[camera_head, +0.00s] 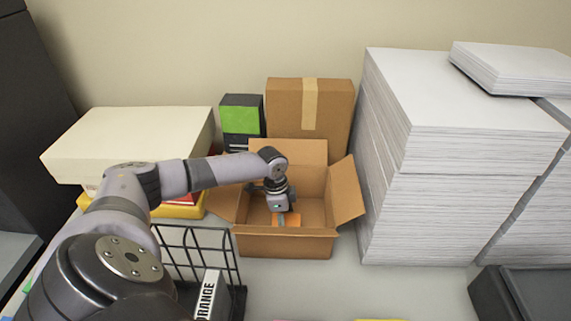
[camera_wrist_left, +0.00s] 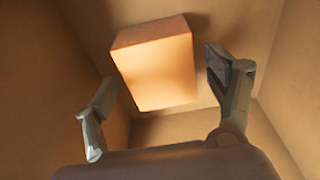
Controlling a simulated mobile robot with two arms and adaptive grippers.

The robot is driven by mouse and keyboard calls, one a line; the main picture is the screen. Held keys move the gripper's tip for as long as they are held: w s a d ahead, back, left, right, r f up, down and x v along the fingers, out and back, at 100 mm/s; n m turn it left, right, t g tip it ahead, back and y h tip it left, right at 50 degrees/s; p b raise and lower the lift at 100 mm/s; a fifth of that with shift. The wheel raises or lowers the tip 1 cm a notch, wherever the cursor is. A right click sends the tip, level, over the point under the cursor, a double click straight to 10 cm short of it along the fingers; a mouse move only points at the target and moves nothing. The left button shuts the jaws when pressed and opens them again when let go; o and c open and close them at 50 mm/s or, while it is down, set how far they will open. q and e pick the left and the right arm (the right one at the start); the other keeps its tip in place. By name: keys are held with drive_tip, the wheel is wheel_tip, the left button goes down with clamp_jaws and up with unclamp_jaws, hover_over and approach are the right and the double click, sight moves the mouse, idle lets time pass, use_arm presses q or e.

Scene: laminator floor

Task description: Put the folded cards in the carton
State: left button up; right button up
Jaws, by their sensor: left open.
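The open carton (camera_head: 285,246) stands on the table with its flaps spread. My left gripper (camera_head: 281,214) reaches down into it from above. An orange block-like piece (camera_head: 292,219), which may be the folded cards, is inside the carton below the gripper. In the left wrist view the orange piece (camera_wrist_left: 155,68) lies between the two open fingers of my left gripper (camera_wrist_left: 160,82), with a gap visible on either side. Carton walls surround it. My right gripper is out of view.
Tall white paper stacks (camera_head: 440,180) stand close on the carton's right. A closed brown box (camera_head: 328,118) and a black-and-green box (camera_head: 240,120) stand behind. A wire rack (camera_head: 200,240) with an "ORANGE" label (camera_head: 208,296) is at front left. The table in front is partly clear.

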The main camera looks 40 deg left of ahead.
use_arm(q)
wheel_tip(320, 180, up, 10)
drive_tip(key=s+a+b, duration=0.1)
drive_tip(key=b, duration=0.1)
drive_tip(key=shift+b, duration=0.35)
drive_tip(key=shift+a, duration=0.1)
